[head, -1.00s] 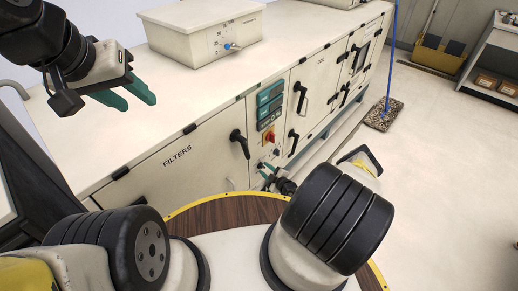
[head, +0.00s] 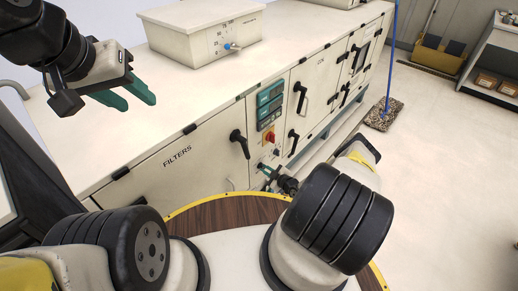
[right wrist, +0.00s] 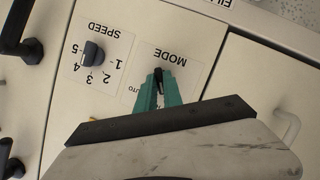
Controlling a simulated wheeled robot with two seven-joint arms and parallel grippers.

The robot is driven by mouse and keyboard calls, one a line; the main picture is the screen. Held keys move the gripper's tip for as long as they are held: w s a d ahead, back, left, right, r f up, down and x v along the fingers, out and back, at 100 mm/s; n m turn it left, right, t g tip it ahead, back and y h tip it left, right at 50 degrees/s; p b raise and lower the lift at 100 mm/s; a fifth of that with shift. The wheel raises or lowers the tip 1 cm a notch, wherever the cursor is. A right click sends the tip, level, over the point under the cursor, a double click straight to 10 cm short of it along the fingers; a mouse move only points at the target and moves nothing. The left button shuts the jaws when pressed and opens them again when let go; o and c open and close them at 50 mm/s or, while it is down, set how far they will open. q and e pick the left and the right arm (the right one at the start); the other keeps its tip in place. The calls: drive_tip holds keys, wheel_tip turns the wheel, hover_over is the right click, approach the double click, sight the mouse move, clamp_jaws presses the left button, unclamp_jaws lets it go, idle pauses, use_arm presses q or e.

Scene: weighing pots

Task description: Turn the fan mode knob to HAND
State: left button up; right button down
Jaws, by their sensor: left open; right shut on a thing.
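The fan mode knob (right wrist: 158,73) is a small dark knob on a white plate marked MODE, which appears upside down in the right wrist view. My right gripper (right wrist: 160,82) is shut on it, with teal fingers on both sides. The fingers cover much of the plate; part of the word AUTO shows, but the HAND mark is hidden and the knob's pointing direction is unclear. In the head view my right gripper (head: 267,171) is at the lower control panel of the white cabinet (head: 205,165). My left gripper (head: 128,96) is open and empty above the cabinet top.
A SPEED knob (right wrist: 94,53) with a number scale sits beside the MODE plate. Above in the head view are a red and yellow switch (head: 269,137) and teal displays (head: 270,105). Black door handles (head: 240,143) stick out nearby. The floor to the right is mostly clear.

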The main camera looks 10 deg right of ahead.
drive_tip(key=m+g+y, duration=0.1)
drive_tip(key=m, duration=0.1)
drive_tip(key=m+g+y, duration=0.1)
drive_tip(key=m, duration=0.1)
drive_tip(key=shift+w+d+r, duration=0.1)
drive_tip(key=shift+d, duration=0.05)
idle(0.6)
drive_tip(key=c, duration=1.5)
unclamp_jaws()
drive_tip(key=shift+d, duration=0.1)
drive_tip(key=v, duration=0.7)
drive_tip(key=shift+s+d+r, duration=0.15)
drive_tip(key=shift+s+d, duration=0.1)
